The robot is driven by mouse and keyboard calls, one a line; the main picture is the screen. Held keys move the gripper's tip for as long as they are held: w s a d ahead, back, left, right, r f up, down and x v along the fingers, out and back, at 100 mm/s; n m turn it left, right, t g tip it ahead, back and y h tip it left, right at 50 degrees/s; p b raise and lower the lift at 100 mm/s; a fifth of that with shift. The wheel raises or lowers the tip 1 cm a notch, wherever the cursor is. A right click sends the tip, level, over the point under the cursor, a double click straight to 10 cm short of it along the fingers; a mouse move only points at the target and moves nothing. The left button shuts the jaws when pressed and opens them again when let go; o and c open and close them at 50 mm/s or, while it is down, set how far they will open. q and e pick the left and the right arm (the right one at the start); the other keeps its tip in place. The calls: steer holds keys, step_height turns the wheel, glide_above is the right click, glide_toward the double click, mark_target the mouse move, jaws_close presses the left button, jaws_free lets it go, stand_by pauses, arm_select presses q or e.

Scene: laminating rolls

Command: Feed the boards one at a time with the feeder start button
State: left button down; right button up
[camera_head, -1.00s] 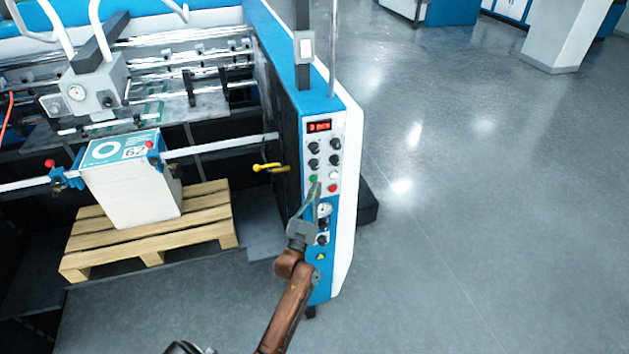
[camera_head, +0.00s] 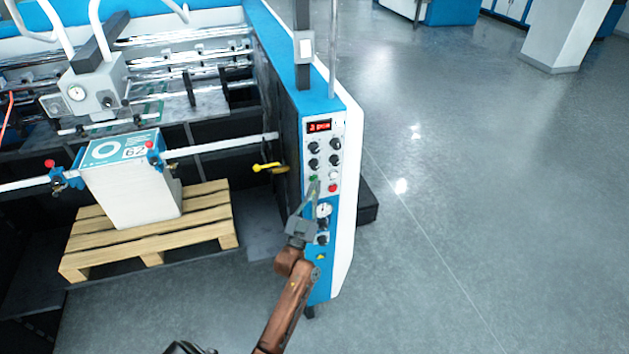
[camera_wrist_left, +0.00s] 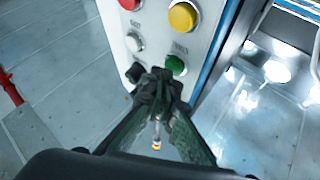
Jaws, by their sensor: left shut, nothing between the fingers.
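The feeder's control panel (camera_head: 323,165) stands upright on the blue and white end column. A green button (camera_head: 313,178) is on its left side; it also shows in the left wrist view (camera_wrist_left: 176,65). A red button (camera_head: 332,188) and a white button (camera_head: 333,175) sit to its right. My left gripper (camera_head: 315,187) is shut and empty, its tips at the green button's lower edge in the head view. In the left wrist view its fingertips (camera_wrist_left: 160,84) lie just below and left of the green button; contact cannot be told. A stack of boards (camera_head: 132,190) stands on a wooden pallet.
A red lit display (camera_head: 319,127) tops the panel, its digit blurred. The pallet (camera_head: 205,228) lies inside the machine, left of the column. A yellow handle (camera_head: 268,167) sticks out left of the panel. The grey floor (camera_head: 480,220) to the right is clear.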

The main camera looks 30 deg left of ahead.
arm_select(q)
steer(key=shift+w+a, duration=0.25)
steer(key=shift+a, duration=0.05)
stand_by(0.8)
steer(key=shift+d, duration=0.1)
steer(key=shift+s+d+p, duration=0.35)
steer(key=shift+s+d, duration=0.2)
